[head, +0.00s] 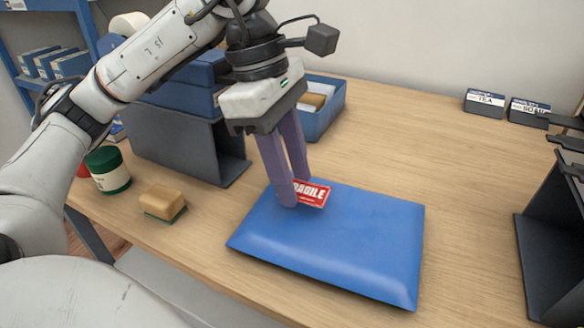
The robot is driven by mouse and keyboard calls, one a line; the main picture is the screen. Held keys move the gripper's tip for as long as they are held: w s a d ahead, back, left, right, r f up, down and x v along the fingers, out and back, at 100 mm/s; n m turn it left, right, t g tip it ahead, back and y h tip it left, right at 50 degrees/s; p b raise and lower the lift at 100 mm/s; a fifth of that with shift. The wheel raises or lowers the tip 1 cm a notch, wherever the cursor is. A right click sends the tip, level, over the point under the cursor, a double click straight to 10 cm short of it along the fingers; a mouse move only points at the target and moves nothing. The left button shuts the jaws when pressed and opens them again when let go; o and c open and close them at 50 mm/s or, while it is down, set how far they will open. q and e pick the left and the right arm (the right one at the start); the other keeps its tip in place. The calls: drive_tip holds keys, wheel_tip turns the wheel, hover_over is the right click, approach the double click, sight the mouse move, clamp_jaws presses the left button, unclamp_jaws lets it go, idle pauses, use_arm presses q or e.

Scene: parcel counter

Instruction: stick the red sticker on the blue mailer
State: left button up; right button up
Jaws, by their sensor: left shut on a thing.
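The blue mailer (340,245) lies flat on the wooden counter, in the lower middle of the head view. The red sticker (316,194) has white lettering, of which "AGILE" shows; its left end is hidden by a finger. My left gripper (293,190) points down over the mailer's far left part, its purple fingers shut on the sticker. The sticker appears at the mailer's surface, but I cannot tell whether it touches or is just above.
A sponge (164,202) and a green-and-white jar (108,170) stand on the left. A grey stand (185,145) and a blue bin (328,122) are behind. A dark rack (552,245) stands at the right edge. Counter right of the mailer is clear.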

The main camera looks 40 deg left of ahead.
use_arm(q)
drive_tip(key=shift+b+x, duration=0.35)
drive_tip(key=shift+x, duration=0.5)
drive_tip(key=shift+a, duration=0.2)
drive_tip(key=o, duration=0.7)
drive_tip(key=shift+o, duration=0.2)
drive_tip(key=shift+r, duration=0.1)
drive_tip(key=shift+s+r+p, duration=0.1)
drive_tip(key=shift+r+p, duration=0.25)
drive_tip(key=shift+p+v, duration=1.7)
drive_tip(key=shift+v, duration=0.65)
drive_tip(key=shift+a, duration=0.1)
